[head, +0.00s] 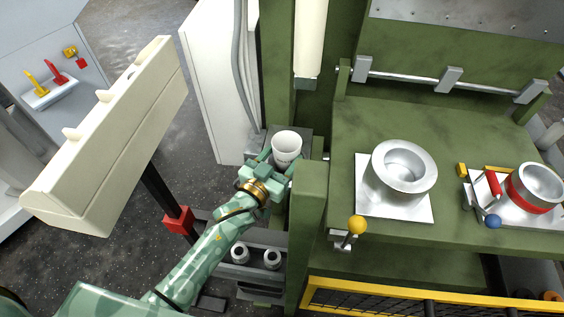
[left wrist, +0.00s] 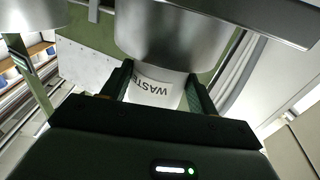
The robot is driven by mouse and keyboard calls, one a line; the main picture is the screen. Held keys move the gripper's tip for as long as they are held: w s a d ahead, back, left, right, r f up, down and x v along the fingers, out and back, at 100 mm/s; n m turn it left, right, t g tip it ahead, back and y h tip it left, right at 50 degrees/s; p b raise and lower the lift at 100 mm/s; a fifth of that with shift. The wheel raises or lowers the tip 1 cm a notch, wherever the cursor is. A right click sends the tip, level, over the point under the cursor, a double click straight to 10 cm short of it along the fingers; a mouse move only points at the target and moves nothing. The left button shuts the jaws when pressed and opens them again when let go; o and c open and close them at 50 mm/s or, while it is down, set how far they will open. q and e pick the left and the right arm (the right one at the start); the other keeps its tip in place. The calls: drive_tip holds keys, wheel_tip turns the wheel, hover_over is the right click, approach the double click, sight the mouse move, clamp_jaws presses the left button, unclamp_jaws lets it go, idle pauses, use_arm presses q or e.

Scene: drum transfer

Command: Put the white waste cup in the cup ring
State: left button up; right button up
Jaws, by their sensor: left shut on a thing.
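The white waste cup (head: 287,146) is upright, its open top facing up, in front of the green machine's left post in the head view. My left gripper (head: 273,168) is shut on its side. In the left wrist view the cup (left wrist: 155,88) sits between both fingers, with the word WASTE on its wall. A shiny metal cylinder (left wrist: 165,38) hides part of the cup there; I cannot tell if this is the cup ring, or if the two touch. My right gripper is out of view.
Two small white-rimmed cups (head: 240,253) stand in a grey tray below my left arm. A green post (head: 307,235) rises close right of the gripper. A metal pot (head: 404,172) sits on a white plate on the green table. A cream vertical tube (head: 310,38) hangs behind.

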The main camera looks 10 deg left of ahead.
use_arm(q)
drive_tip(key=shift+f, duration=0.8)
drive_tip(key=shift+r, duration=0.1)
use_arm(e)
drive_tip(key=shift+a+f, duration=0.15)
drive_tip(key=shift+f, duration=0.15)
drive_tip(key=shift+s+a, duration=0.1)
use_arm(q)
drive_tip(key=o, duration=0.9)
drive_tip(key=shift+o, duration=0.2)
drive_tip(key=shift+s+a, duration=0.1)
drive_tip(key=shift+s, duration=0.15)
drive_tip(key=p+v, duration=0.2)
drive_tip(key=v, duration=0.9)
drive_tip(key=shift+s, duration=0.25)
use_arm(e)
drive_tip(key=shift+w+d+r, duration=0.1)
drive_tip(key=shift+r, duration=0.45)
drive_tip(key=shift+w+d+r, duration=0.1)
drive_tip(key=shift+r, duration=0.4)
use_arm(q)
drive_tip(key=shift+r, duration=0.1)
